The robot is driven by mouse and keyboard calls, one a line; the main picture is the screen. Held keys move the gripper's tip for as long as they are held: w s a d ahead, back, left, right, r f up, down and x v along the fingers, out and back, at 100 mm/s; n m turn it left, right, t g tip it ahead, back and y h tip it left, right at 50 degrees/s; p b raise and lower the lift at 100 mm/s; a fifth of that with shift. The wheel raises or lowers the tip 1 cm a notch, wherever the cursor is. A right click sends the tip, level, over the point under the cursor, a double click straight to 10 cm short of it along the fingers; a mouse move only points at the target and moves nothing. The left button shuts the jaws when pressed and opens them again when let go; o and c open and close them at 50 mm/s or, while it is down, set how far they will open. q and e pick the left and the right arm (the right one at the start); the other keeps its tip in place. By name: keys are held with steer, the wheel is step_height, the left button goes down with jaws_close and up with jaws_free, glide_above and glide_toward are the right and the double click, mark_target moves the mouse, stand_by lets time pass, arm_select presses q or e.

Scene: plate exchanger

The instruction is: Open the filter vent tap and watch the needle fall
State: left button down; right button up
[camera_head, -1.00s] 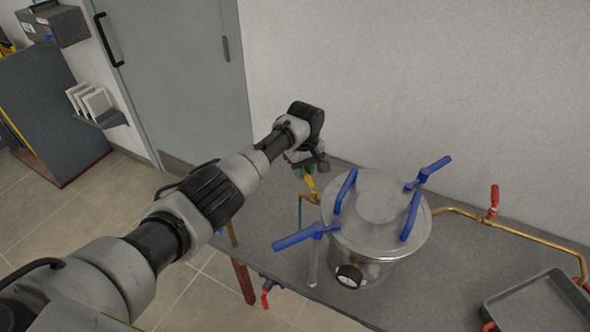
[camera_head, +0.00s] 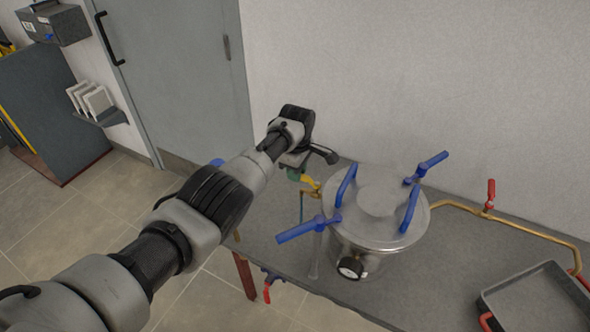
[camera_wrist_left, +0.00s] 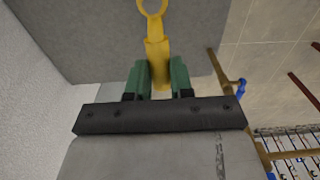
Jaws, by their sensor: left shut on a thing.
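The filter is a round steel vessel (camera_head: 375,232) on the grey bench. The yellow vent tap (camera_head: 310,183) sits on brass pipe just left of it. My left gripper (camera_head: 298,174) has green fingers shut on the tap's yellow handle, partly hidden by the wrist in the head view. In the left wrist view, the yellow handle (camera_wrist_left: 156,52) lies between the two green fingers (camera_wrist_left: 160,76), its ring end beyond them. The gauge (camera_head: 350,267) has a white face and black rim at the vessel's front; its needle is too small to read. My right gripper is out of view.
Blue clamp handles (camera_head: 297,231) stick out around the lid. A brass pipe with a red tap (camera_head: 490,194) runs right along the wall. A grey tray (camera_head: 535,300) lies at the bench's right. A red-handled valve (camera_head: 267,291) hangs at the front edge.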

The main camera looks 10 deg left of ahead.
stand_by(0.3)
arm_select(q)
steer(key=c, duration=1.3)
jaws_free()
steer(key=shift+o, duration=0.2)
steer(key=shift+r, duration=0.1)
steer(key=shift+r, duration=0.3)
step_height(320, 180, up, 10)
steer(key=shift+s, duration=0.1)
